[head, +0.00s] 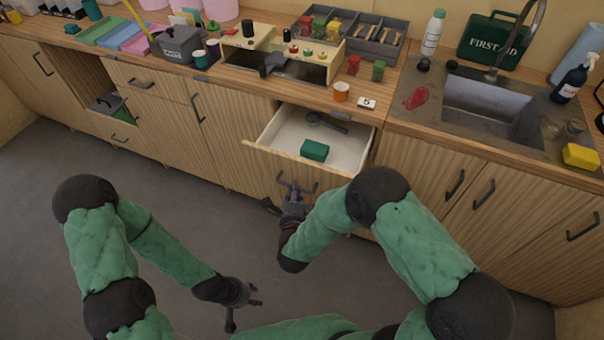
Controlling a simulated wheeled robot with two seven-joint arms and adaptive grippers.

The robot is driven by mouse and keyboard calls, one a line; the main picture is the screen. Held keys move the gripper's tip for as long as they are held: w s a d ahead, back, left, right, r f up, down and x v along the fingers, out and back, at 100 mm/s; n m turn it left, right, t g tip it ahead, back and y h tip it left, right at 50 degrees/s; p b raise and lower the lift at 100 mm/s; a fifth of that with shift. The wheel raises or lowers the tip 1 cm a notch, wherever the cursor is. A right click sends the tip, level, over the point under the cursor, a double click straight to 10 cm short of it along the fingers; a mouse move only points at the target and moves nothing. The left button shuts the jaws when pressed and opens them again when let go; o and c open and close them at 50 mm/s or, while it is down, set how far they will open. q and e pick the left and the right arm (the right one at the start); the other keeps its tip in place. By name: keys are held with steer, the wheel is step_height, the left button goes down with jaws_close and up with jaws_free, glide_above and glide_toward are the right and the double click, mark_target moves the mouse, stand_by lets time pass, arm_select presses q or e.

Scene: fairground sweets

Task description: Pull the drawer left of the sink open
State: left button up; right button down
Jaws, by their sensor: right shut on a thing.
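The drawer (352,160) left of the sink (490,110) is pulled out from the wooden counter, its white inside showing. A green box (314,150) and a dark scoop-like item (325,122) lie in it. My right gripper (291,190) is at the dark handle (309,189) on the drawer's front and is shut on it. The fingers partly hide the handle's left part. My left gripper (254,295) is low over the floor, away from the cabinets, with its fingers apart and empty.
An orange cup (341,91) and a card marked 5 (366,103) stand on the counter (395,85) above the drawer. Closed cabinet doors with dark handles lie on both sides. The grey floor (190,200) in front is clear.

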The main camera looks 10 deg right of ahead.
steer(key=s+a, duration=0.3)
steer(key=s, duration=0.2)
steer(key=shift+s+a, duration=0.15)
steer(key=shift+a, duration=0.1)
steer(key=shift+f, duration=0.1)
steer(key=c, duration=1.1)
jaws_free()
steer(key=shift+c, duration=0.2)
steer(key=v, duration=1.2)
